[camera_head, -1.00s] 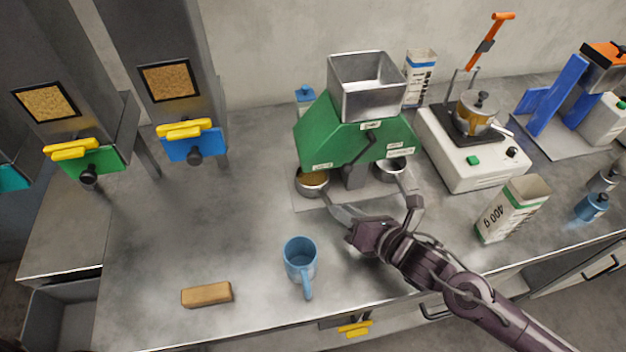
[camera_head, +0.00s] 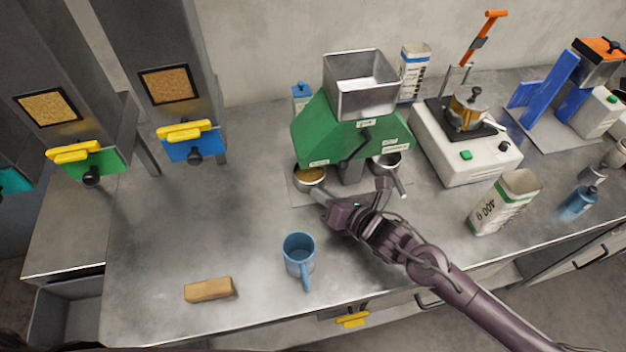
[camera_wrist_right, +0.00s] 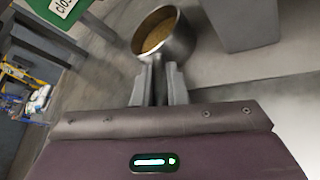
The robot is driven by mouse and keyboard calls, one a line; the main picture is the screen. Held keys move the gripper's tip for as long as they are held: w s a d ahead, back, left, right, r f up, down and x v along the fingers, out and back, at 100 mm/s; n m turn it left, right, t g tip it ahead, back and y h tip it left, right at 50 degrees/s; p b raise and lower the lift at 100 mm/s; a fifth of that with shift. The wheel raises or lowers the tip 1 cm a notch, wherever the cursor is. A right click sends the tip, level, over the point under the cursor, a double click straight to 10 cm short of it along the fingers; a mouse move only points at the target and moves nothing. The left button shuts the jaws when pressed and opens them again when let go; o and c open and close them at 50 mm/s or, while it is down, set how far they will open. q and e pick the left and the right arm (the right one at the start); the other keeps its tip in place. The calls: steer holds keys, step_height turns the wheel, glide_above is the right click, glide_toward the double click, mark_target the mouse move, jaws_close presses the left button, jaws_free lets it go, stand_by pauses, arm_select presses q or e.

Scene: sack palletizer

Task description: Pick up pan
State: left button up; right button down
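A small round metal pan (camera_head: 310,176) with brown grounds in it sits under the left spout of the green machine. In the right wrist view the pan (camera_wrist_right: 166,40) is upright, its handle pointing towards my gripper. My right gripper (camera_head: 330,203) is at this handle, with the pan still at the machine's base. In the right wrist view the two grey fingers of the gripper (camera_wrist_right: 158,82) stand close on either side of the handle and look shut on it. My left gripper is out of view.
The green machine (camera_head: 345,132) with a metal hopper rises right behind the pan. A second metal pan (camera_head: 388,163) sits under its right spout. A blue mug (camera_head: 298,255) and a tan block (camera_head: 210,290) stand in front.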

stand_by(0.3)
steer(key=shift+r+b, duration=0.3)
steer(key=shift+r, duration=0.2)
step_height(320, 180, up, 2)
steer(key=shift+b, duration=0.45)
steer(key=s+d+b, duration=0.4)
steer(key=s+d, duration=0.7)
steer(key=shift+s+d+r, duration=0.1)
steer(key=shift+s+d, duration=0.15)
steer(key=shift+s, duration=0.05)
steer(key=shift+b+v, duration=0.3)
steer(key=shift+v, duration=0.55)
steer(key=c, duration=2)
jaws_free()
steer(key=shift+c, duration=0.2)
jaws_close()
